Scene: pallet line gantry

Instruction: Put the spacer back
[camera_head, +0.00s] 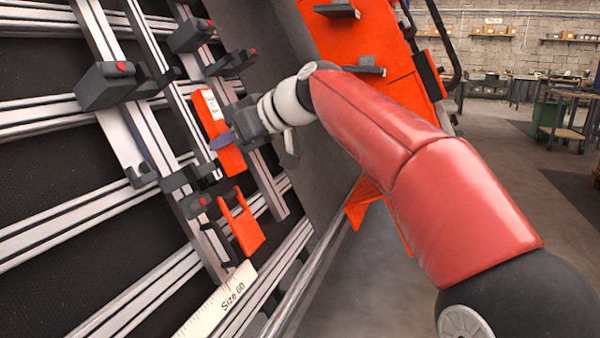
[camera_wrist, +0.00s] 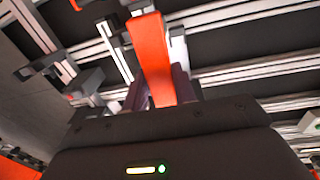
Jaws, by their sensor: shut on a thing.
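A long orange bar with a white label at its top, which I take to be the spacer (camera_head: 230,158), stands slanted along the rail frame in the head view. My gripper (camera_head: 223,141) comes in from the right and is shut on it around its middle. In the wrist view the orange spacer (camera_wrist: 151,50) runs up between the two fingers of my gripper (camera_wrist: 160,92). The fingers partly cover it. I cannot tell whether the spacer touches the rails behind it.
A forked orange piece (camera_head: 241,224) sits lower on the frame. Dark clamps with red buttons (camera_head: 108,86) are mounted on the aluminium rails (camera_head: 60,222). An orange upright panel (camera_head: 385,60) stands behind my arm.

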